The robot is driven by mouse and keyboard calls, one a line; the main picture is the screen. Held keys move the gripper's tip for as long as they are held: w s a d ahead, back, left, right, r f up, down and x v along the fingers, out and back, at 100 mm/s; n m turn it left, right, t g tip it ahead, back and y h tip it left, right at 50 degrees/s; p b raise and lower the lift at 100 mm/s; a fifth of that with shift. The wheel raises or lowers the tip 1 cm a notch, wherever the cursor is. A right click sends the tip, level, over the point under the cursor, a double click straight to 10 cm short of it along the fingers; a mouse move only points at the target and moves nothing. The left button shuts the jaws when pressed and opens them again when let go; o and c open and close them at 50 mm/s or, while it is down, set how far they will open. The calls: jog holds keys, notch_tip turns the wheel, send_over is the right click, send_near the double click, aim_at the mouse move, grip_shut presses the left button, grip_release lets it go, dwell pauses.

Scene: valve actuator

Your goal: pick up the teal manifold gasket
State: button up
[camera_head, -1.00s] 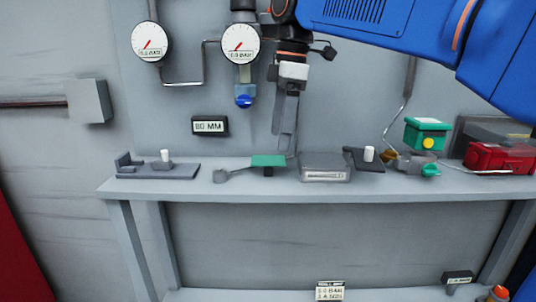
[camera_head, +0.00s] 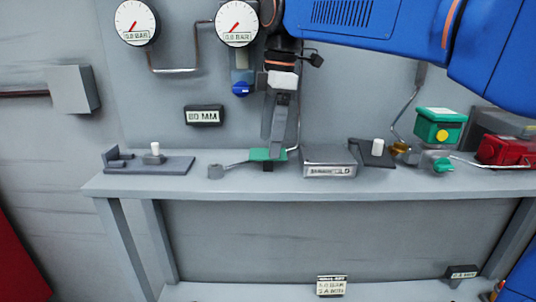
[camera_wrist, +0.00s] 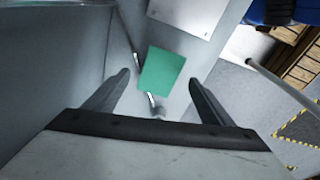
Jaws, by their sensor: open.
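The teal manifold gasket (camera_head: 262,155) is a flat green-teal plate near the middle of the grey shelf (camera_head: 120,187). It seems to rest on a small dark support, partly hidden behind my gripper in the head view. In the wrist view the gasket (camera_wrist: 163,72) lies beyond my fingertips, between their lines. My gripper (camera_head: 273,150) points down at the gasket from above. In the wrist view my gripper (camera_wrist: 158,82) shows its two fingers spread wide with nothing between them.
A grey box (camera_head: 329,161) stands close right of the gasket, and a lever-like rod (camera_head: 216,170) lies to its left. A dark fixture with a white peg (camera_head: 154,156) stands further left. A green-topped valve (camera_head: 440,125) and red box (camera_head: 503,151) are at right.

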jog(key=shift+a+f, duration=0.1)
jog(key=shift+f, duration=0.7)
jog(key=shift+f, duration=0.25)
jog(key=c, duration=1.1)
